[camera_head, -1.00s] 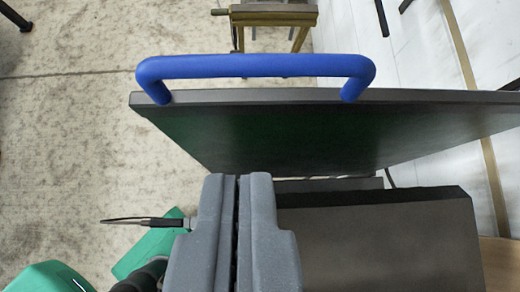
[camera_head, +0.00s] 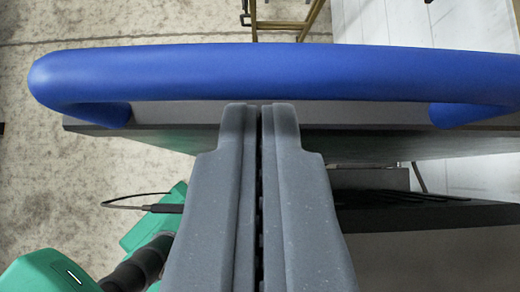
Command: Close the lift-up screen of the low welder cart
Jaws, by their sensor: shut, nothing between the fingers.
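The lift-up screen (camera_head: 375,144) is a dark panel seen almost edge-on, standing out across the middle of the view. A thick blue handle (camera_head: 270,72) runs along its outer edge, nearly the full width of the picture. My gripper (camera_head: 260,106) is shut and empty, its fingertips just below the blue bar in the picture. I cannot tell whether the tips touch the screen or handle. The dark cart body (camera_head: 440,255) lies below the screen at the lower right, partly hidden by my gripper.
Green parts (camera_head: 150,225) and a thin black loop (camera_head: 135,201) show at the lower left. A wooden-legged stand (camera_head: 290,24) is at the top. Bare concrete floor (camera_head: 90,175) lies to the left, and a white wall or floor surface lies at right.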

